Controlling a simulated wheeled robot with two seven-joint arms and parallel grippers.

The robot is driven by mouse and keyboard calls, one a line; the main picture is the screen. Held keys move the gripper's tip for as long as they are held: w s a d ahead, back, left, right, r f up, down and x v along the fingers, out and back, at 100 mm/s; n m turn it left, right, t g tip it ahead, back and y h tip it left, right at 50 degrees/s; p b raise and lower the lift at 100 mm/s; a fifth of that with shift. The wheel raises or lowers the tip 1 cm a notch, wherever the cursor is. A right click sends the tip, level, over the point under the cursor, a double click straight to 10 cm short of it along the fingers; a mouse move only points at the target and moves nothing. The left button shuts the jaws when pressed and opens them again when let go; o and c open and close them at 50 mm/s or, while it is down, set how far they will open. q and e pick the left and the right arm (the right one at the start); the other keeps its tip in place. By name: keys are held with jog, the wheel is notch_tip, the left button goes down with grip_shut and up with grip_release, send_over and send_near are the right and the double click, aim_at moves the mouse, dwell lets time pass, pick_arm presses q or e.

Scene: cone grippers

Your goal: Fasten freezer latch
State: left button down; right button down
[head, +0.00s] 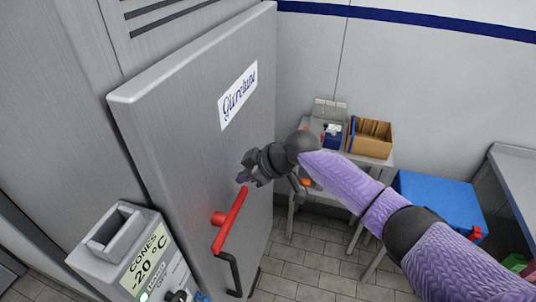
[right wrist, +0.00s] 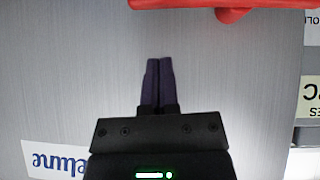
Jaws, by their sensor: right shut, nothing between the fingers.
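The freezer door (head: 180,130) is a tall grey metal panel with a white lettered label (head: 238,95). In the head view it stands at an angle to the cabinet front. The red latch handle (head: 231,219) is on its lower part and slants up to the right. My right gripper (head: 243,178) is just above the handle's upper end, in front of the door. In the right wrist view its dark fingers (right wrist: 159,82) are together and empty, and the red handle (right wrist: 230,6) lies beyond their tips, apart from them. My left gripper is not in view.
A grey box labelled "CONES -20 °C" (head: 138,262) stands at the lower left. A small table with a cardboard box (head: 371,138) is against the back wall. A blue box (head: 438,200) is at the right. Tiled floor (head: 305,262) is open between.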

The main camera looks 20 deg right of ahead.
jog(key=b+v, duration=0.1)
jog(key=v, duration=0.8)
jog(key=shift+d+r, duration=0.2)
jog(key=shift+d, duration=0.2)
jog(key=shift+f+b, duration=0.15)
jog(key=shift+b, duration=0.15)
jog(key=s+d+f+m+h+b, duration=0.15)
jog(key=f+b, duration=0.25)
jog(key=f, duration=0.8)
jog(key=s+d+f+m+h+b, duration=0.1)
jog(key=d+f+m+b, duration=0.2)
jog(key=f, duration=0.9)
jog(key=s+d+f+m+h+b, duration=0.1)
jog(key=f+m+h+b, duration=0.3)
jog(key=f, duration=0.8)
jog(key=s+d+f+g+b, duration=0.1)
jog(key=s+f+b, duration=0.3)
jog(key=s+f, duration=0.55)
jog(key=s+f+g+b, duration=0.1)
jog(key=s+f+b, duration=0.3)
jog(key=s+f, duration=0.55)
jog(key=s+a+f+g+b, duration=0.1)
jog(key=s+f+b, duration=0.1)
jog(key=s+f, duration=0.4)
jog(key=s+a+f+g+b, duration=0.2)
jog(key=s+f, duration=0.5)
jog(key=s, duration=0.6)
jog(key=shift+s+a+h+b, duration=0.2)
jog(key=shift+s+h+b, duration=0.15)
jog(key=shift+b, duration=0.25)
